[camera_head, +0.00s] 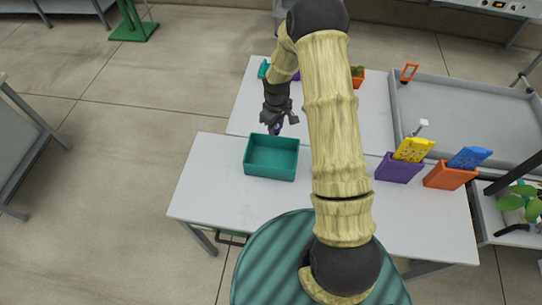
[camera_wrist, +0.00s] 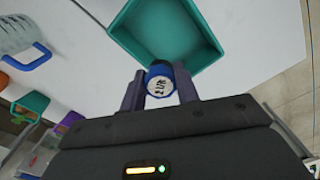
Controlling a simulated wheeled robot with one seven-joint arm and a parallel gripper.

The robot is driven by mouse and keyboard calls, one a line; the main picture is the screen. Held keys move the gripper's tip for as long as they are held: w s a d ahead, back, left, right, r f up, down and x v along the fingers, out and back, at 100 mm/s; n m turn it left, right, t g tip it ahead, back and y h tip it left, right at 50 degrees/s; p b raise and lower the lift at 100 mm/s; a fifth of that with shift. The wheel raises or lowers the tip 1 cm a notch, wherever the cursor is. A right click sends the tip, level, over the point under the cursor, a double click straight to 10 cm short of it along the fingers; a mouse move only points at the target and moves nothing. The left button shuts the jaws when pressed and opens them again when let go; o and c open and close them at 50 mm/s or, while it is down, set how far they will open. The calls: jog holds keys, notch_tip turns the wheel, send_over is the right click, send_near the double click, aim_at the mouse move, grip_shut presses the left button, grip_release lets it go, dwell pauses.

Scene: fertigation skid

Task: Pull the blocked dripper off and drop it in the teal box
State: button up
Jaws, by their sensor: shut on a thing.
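The dripper (camera_wrist: 159,84) is a small round piece with a blue rim and a pale face with dark marks. My gripper (camera_wrist: 160,90) is shut on it, with one finger on each side. In the head view my gripper (camera_head: 277,122) is just behind the teal box, with a bit of dark blue between its fingers. The teal box (camera_head: 271,174) is open and looks empty, on the front white table. In the wrist view the teal box (camera_wrist: 120,30) lies just beyond the dripper; the dripper overlaps its near corner in the picture.
A purple holder (camera_head: 399,170) with a yellow card and an orange holder (camera_head: 449,177) with a blue card stand to the right. A grey tray (camera_head: 455,115) is behind them. The white table (camera_head: 205,185) is bare left of the box.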

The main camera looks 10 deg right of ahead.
notch_tip(320, 180, down, 6)
jog(key=b, duration=0.4)
dwell(0.3)
jog(key=o, duration=1.2)
jog(key=shift+w+f, duration=0.1)
jog(key=shift+c, duration=0.2)
